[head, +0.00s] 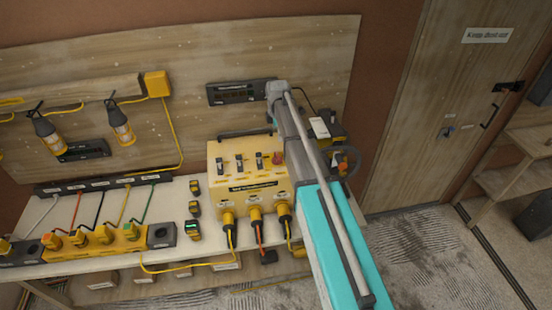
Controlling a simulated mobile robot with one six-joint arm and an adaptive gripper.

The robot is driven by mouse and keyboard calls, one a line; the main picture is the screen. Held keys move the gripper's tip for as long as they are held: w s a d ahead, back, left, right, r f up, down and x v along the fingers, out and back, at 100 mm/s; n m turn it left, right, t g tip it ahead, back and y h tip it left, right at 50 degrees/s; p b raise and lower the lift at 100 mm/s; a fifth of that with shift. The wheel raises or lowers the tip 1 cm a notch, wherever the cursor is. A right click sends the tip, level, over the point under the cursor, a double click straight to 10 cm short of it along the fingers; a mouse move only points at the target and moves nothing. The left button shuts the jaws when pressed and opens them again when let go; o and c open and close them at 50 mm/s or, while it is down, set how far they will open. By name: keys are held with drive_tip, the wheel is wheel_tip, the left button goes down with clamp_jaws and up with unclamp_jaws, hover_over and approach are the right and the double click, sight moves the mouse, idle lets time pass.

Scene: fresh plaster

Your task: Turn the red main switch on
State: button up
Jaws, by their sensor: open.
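A yellow power box (220,166) stands on the bench, just left of my arm. A small red switch or knob (278,158) shows at the right end of the row of dark toggles on its upper face. It is partly beside my arm's edge, and its setting is too small to tell. My arm reaches up across the picture, right of the box, with its grey far end above the box near the wall panel. I cannot make out my gripper's fingers; they do not show clearly past my own arm.
Several plugs with cables (256,217) hang from the box's front. A yellow socket block (100,238) and a dark power strip (95,184) lie left. A hand wheel (348,161) stands right of my arm. Yellow lamps (121,131) hang at left. A door (445,110) is at right.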

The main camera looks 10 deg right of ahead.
sight(277, 155)
drive_tip(key=shift+f+b, duration=5.7)
drive_tip(key=shift+f, duration=0.3)
drive_tip(key=c, duration=1)
